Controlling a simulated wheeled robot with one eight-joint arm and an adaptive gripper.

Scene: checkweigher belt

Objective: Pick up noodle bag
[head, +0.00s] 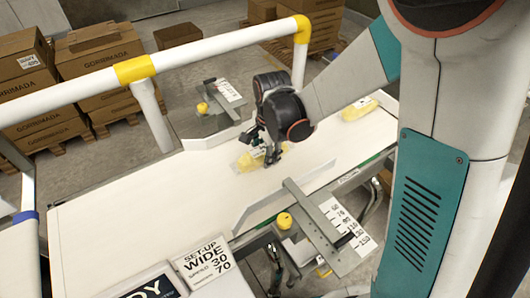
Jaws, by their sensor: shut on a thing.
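A yellow noodle bag (246,161) lies on the white belt (140,205) near the middle of the head view. My gripper (267,157) is over it, pointing down, with its dark fingers shut on the bag. The fingers cover the bag's right part. The bag seems to be at belt level; I cannot tell whether it is lifted. A second yellow bag (359,109) lies farther right on the belt, partly behind my arm, apart from my gripper.
White rails with yellow joints (135,69) run along the far side. Guide plates with yellow knobs (284,221) flank the belt. A set-up sign (206,262) stands at the near edge. Cartons on pallets (98,60) are behind. The belt's left part is clear.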

